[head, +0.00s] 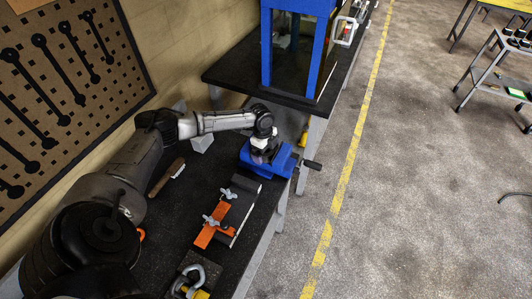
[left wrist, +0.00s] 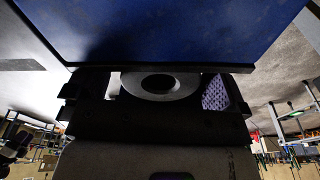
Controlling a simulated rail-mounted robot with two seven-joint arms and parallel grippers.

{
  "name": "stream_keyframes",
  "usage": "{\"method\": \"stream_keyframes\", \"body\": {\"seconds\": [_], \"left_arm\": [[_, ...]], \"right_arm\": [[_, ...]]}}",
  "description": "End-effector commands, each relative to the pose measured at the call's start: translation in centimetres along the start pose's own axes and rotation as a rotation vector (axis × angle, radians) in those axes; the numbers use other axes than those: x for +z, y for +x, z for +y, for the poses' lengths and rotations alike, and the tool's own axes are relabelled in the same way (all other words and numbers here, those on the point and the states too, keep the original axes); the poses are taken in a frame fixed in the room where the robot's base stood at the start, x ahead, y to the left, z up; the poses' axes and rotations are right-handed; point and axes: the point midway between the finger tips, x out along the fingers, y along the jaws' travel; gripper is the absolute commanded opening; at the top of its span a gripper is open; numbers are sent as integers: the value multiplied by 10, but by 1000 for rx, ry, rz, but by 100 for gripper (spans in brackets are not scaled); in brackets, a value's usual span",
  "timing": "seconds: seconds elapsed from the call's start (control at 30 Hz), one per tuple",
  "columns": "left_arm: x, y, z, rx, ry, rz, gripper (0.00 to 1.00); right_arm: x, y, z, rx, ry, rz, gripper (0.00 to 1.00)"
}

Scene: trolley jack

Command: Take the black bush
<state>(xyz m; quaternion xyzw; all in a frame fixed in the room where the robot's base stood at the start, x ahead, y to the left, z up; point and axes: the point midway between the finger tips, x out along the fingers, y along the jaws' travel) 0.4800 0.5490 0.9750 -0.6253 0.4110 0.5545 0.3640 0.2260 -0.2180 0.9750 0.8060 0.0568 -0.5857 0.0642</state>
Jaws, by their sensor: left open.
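My left gripper (head: 263,152) is at the blue vise (head: 268,160) on the dark workbench, pointing down at its top. It is open, by what shows. In the left wrist view the blue vise (left wrist: 170,30) fills the top of the picture, very close. A grey ring with a dark centre (left wrist: 158,84) shows just below its edge; I cannot tell whether it is the black bush. In the head view the bush cannot be made out, and my wrist hides part of the vise top. My right gripper is not in view.
On the bench (head: 185,215) lie an orange and dark clamped block (head: 222,215), a brush (head: 168,175) and a yellow and grey shackle-like piece (head: 190,280). A blue-framed press (head: 297,45) stands behind the vise. The vise handle (head: 312,164) sticks out past the bench edge.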

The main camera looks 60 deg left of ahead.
Motion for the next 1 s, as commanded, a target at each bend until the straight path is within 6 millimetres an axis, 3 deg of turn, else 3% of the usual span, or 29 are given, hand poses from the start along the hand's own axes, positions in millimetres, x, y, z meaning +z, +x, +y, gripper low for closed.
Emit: {"method": "stream_keyframes", "body": {"seconds": [0.2, 0.9, 1.0], "left_arm": [[0, 1, 0, 0, 0, 0, 100], [0, 0, 0, 0, -1, 1, 33], [0, -1, -1, -2, -1, 2, 28]], "right_arm": [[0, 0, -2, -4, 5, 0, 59], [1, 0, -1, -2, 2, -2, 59], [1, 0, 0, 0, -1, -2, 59]]}}
